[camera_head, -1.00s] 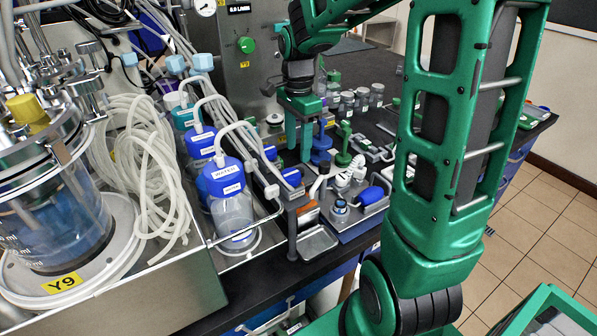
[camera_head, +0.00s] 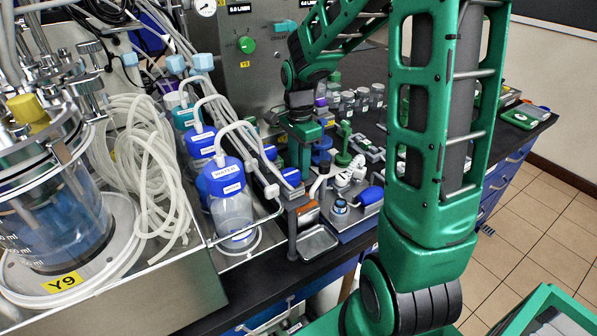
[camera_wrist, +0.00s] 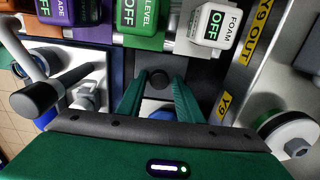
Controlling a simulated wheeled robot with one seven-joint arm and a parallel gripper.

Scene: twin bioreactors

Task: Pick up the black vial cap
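In the head view my gripper (camera_head: 304,165) points down over the bench behind the small tool tray. The cap cannot be made out there, and the fingertips are partly hidden by nearby items.
Coloured labelled switch blocks, including a white FOAM block (camera_wrist: 212,24), stand close beyond the fingers. A dark-ended rod (camera_wrist: 35,98) stands at left. In the head view, blue-capped bottles (camera_head: 228,200) stand left of my gripper and several small jars (camera_head: 362,98) stand behind it.

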